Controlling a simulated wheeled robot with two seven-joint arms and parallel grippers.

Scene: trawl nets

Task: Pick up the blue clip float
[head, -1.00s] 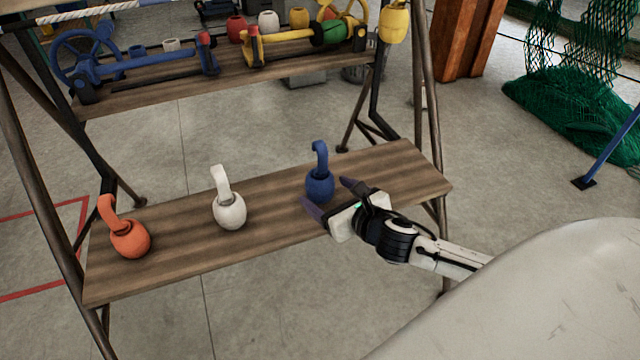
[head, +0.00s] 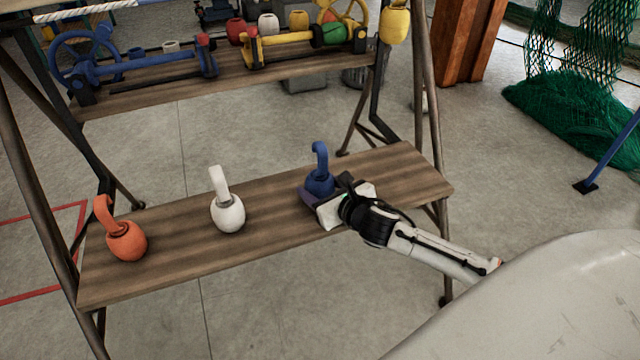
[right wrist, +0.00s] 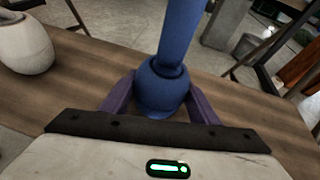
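The blue clip float (head: 319,181) stands upright on the lower wooden shelf, its hooked stem pointing up. My right gripper (head: 321,187) is at shelf height, with its purple fingers on either side of the float's round body. In the right wrist view the float (right wrist: 162,88) sits between the two fingers (right wrist: 160,100). The fingers look spread around it. Whether they touch it is hard to tell, and the float's lower part is partly hidden by the hand. My left gripper is not in view.
A white clip float (head: 228,214) and an orange one (head: 126,241) stand further left on the same shelf (head: 180,259). An upper shelf (head: 150,96) holds blue and yellow gear. Metal frame legs (head: 437,130) flank the shelves. The shelf's right end is clear.

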